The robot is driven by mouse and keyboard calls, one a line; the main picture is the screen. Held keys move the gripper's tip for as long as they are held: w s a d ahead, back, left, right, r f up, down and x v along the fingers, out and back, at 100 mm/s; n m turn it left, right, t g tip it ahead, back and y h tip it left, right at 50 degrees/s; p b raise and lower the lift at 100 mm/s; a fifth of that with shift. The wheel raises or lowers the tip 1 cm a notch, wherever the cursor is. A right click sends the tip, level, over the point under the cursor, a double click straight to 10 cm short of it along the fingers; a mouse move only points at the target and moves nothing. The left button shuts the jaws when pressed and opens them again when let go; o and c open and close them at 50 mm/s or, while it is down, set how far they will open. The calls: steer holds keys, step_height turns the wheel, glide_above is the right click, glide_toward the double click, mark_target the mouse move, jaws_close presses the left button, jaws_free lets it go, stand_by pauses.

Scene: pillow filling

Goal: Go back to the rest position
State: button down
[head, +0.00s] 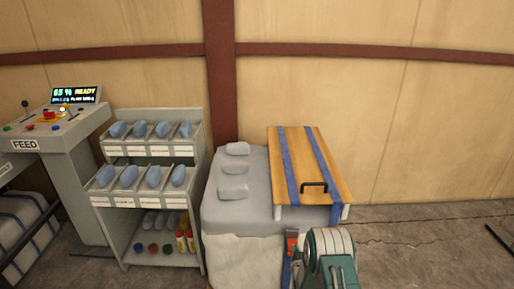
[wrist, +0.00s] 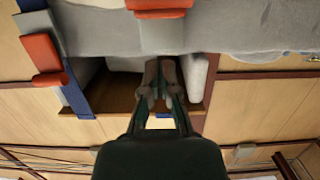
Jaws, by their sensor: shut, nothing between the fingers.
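My gripper (wrist: 160,72) is shut and empty in the middle of the wrist view, its two dark fingers close together. Its tips overlap a grey padded surface (wrist: 235,30) and a brown recess below it; I cannot tell whether they touch. In the head view, my teal and white arm part (head: 332,248) is at the bottom, in front of the grey padded block (head: 225,215). The fingers cannot be made out there. No rest position is marked in either view.
A wooden board (head: 311,160) with blue straps and a black handle lies on the block's right side. Small grey pads (head: 235,169) lie beside it. A bin rack (head: 147,203) and FEED console (head: 72,130) stand left. Floor at right (head: 430,245) is mostly clear.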

step_height(320, 180, up, 19)
steer(key=w+g, duration=0.1)
steer(key=g, duration=0.1)
steer(key=s+r+g, duration=0.2)
steer(key=s+r, duration=0.3)
steer(key=r, duration=0.2)
steer(key=s+r+g, duration=0.1)
steer(key=s+r, duration=0.4)
steer(key=r, duration=0.3)
steer(key=s+r+g, duration=0.1)
steer(key=s+r, duration=0.3)
steer(key=s, duration=0.4)
steer(key=s+r+g, duration=0.1)
steer(key=s+r, duration=0.3)
steer(key=s, duration=0.4)
steer(key=s+g, duration=0.3)
steer(key=s, duration=1.5)
steer(key=shift+s+a+r, duration=0.15)
steer(key=shift+s+r, duration=0.25)
steer(key=shift+w, duration=0.1)
